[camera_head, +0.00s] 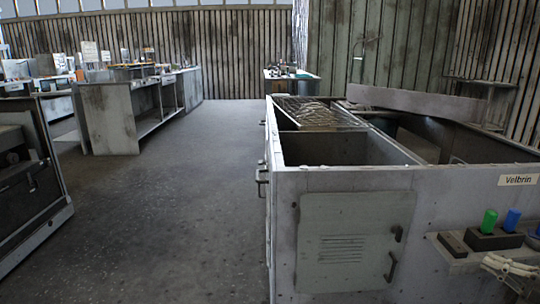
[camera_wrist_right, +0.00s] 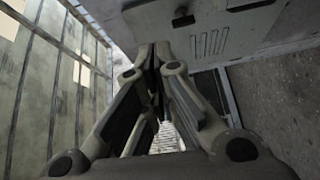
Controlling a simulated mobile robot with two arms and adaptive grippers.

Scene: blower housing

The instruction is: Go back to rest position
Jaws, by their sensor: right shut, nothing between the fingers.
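My right gripper (camera_head: 508,268) shows at the lower right edge of the head view, in front of the grey metal housing (camera_head: 240,240). In the right wrist view my right gripper (camera_wrist_right: 158,52) has its fingers together with nothing between them. The housing's panel with slots and dark handles (camera_wrist_right: 208,32) shows beyond the fingers, turned on its side. My left gripper is in neither view.
The housing (camera_head: 283,225) has an open top, a wire grate (camera_head: 318,112), a vented door (camera_head: 352,240) and a "Velbrin" label (camera_head: 518,180). A green part (camera_head: 489,221) and a blue part (camera_head: 512,219) stand on its side ledge. Open floor (camera_head: 170,220) lies left; workbenches (camera_head: 108,118) stand behind.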

